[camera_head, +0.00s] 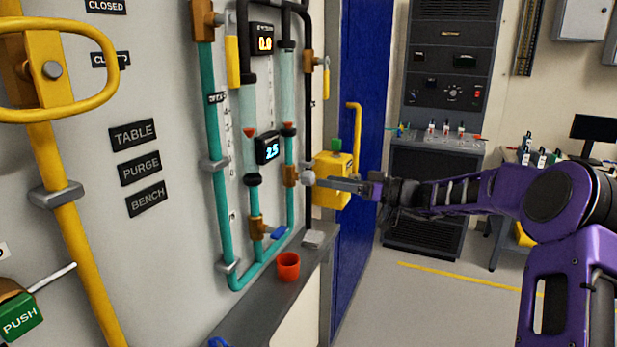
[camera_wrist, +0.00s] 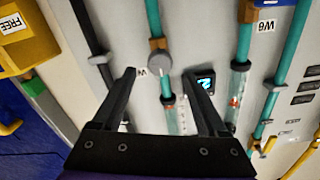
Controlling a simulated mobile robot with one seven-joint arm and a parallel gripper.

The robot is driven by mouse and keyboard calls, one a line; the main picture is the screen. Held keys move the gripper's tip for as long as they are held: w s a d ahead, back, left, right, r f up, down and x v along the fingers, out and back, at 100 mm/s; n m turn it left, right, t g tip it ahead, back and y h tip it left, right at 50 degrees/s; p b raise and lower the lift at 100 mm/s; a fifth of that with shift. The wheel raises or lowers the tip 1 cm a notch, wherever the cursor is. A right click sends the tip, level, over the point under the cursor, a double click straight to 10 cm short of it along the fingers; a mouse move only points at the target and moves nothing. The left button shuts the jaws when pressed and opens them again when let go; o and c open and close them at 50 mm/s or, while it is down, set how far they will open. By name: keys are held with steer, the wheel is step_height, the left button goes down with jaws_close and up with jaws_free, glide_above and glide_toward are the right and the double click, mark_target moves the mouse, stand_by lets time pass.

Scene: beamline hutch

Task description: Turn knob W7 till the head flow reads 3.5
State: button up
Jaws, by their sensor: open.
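A round grey knob (camera_head: 308,178) sits on a brown valve block (camera_head: 290,175) on the right teal pipe. In the wrist view the knob (camera_wrist: 160,61) shows face-on beside a partly hidden label (camera_wrist: 141,71) starting with W. My gripper (camera_head: 318,182) reaches in from the right, its tips close to the knob. In the wrist view my open gripper (camera_wrist: 158,74) has one finger on each side of the knob, apart from it in the picture. A cyan display (camera_head: 268,149) reads 2.5. A yellow display (camera_head: 263,39) above reads 1.0. I cannot read which one is head flow.
A lower brown valve (camera_head: 256,228) has a blue handle. A yellow box (camera_head: 332,180) with a green top is behind my gripper. A label W6 (camera_wrist: 265,26) marks another pipe.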

mark_target(313, 179)
steer(key=x, duration=0.6)
steer(key=shift+w+a+p, duration=0.1)
steer(key=shift+a+p, duration=0.2)
jaws_close()
